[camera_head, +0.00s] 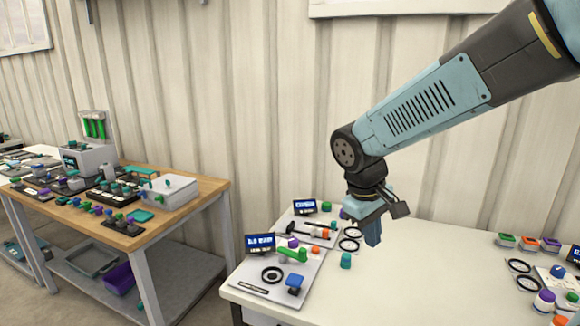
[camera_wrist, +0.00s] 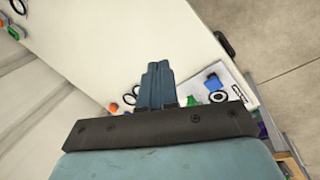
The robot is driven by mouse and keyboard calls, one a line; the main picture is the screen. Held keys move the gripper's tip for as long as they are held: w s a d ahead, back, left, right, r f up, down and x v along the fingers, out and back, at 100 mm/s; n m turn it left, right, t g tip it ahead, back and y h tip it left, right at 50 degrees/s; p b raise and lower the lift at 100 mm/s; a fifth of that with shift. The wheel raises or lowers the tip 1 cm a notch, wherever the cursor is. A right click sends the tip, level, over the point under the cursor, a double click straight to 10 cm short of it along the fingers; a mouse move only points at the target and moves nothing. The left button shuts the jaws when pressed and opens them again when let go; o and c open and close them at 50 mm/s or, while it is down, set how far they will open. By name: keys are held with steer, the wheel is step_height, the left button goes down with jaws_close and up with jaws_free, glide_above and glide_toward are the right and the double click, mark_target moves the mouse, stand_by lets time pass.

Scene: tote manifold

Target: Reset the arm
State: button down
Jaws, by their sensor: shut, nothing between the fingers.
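My gripper (camera_head: 372,232) hangs from my blue-grey arm at the right of the head view, pointing down above the white table (camera_head: 410,275). Its two blue fingers are together with nothing between them. In the wrist view my gripper (camera_wrist: 158,70) shows its fingers side by side in front of the table (camera_wrist: 150,35). The fingers appear above the table surface and apart from the things on it.
A white board (camera_head: 312,268) with small parts lies left of my gripper, near a teal piece (camera_head: 346,260). More coloured parts (camera_head: 530,242) stand at the right. A wooden workbench (camera_head: 200,190) stands at the left. The table's middle is clear.

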steer(key=s+d+r+m+t+y, duration=0.2)
steer(key=s+d+r+m+t, duration=0.2)
steer(key=s+d+r+m, duration=0.2)
steer(key=s+r, duration=0.2)
steer(key=s, duration=0.2)
steer(key=shift+d+r+y, duration=0.25)
steer(key=shift+d+y, duration=0.05)
steer(key=shift+y, duration=0.1)
steer(key=shift+d, duration=0.1)
